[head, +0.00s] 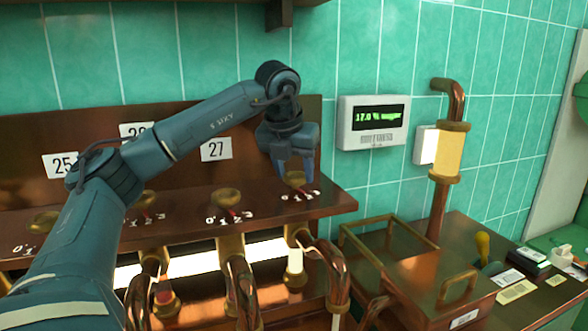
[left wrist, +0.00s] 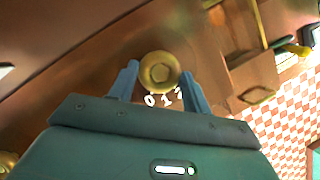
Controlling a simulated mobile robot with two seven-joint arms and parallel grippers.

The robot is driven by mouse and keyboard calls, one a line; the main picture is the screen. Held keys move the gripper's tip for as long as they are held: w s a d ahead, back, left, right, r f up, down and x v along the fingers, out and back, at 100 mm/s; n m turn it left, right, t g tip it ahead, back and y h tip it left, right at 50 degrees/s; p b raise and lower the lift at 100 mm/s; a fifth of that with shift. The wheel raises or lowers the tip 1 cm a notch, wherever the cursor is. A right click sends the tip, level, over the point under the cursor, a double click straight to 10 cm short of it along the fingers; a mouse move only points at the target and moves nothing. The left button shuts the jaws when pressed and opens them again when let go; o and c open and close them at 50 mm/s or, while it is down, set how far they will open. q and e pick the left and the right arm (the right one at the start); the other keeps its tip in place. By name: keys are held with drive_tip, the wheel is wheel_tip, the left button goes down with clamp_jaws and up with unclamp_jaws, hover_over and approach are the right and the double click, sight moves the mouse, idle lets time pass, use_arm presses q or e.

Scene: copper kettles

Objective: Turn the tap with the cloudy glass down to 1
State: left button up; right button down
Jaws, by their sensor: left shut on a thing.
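The rightmost tap knob (head: 295,179) is round brass on the wooden shelf, with white numbers in front of it. My left gripper (head: 294,176) points down and is shut on this knob. In the left wrist view the fingers (left wrist: 160,80) sit on either side of the knob (left wrist: 159,71). The marks 0 and 1 show there, and the 2 is partly hidden by a finger; I cannot read the setting. Below this tap hangs a pale, whitish sight glass (head: 295,259), which looks cloudy. My right gripper is not in view.
More brass knobs stand left along the shelf, including one (head: 228,197) under label 27 (head: 216,149). A wall display (head: 377,113) reads about 17.0. Right are a copper box (head: 433,279), an amber glass on a pipe (head: 449,153) and a yellow-handled tool (head: 483,246).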

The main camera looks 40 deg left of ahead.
use_arm(q)
drive_tip(key=shift+c, duration=0.5)
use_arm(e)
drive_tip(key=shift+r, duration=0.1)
use_arm(q)
drive_tip(key=m+p, duration=0.1)
drive_tip(key=m, duration=0.1)
drive_tip(key=m+h, duration=0.1)
drive_tip(key=m, duration=0.1)
drive_tip(key=shift+a+h+p, duration=0.2)
drive_tip(key=shift+h+p, duration=0.1)
drive_tip(key=shift+p, duration=0.05)
drive_tip(key=shift+m+h+p, duration=0.3)
drive_tip(key=shift+m+p, duration=0.15)
drive_tip(key=shift+m, duration=0.35)
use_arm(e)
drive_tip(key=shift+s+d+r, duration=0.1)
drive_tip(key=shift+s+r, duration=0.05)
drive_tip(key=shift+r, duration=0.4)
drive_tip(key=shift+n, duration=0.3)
use_arm(q)
drive_tip(key=o, duration=1)
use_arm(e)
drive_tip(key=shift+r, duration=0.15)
use_arm(q)
drive_tip(key=shift+r, duration=0.1)
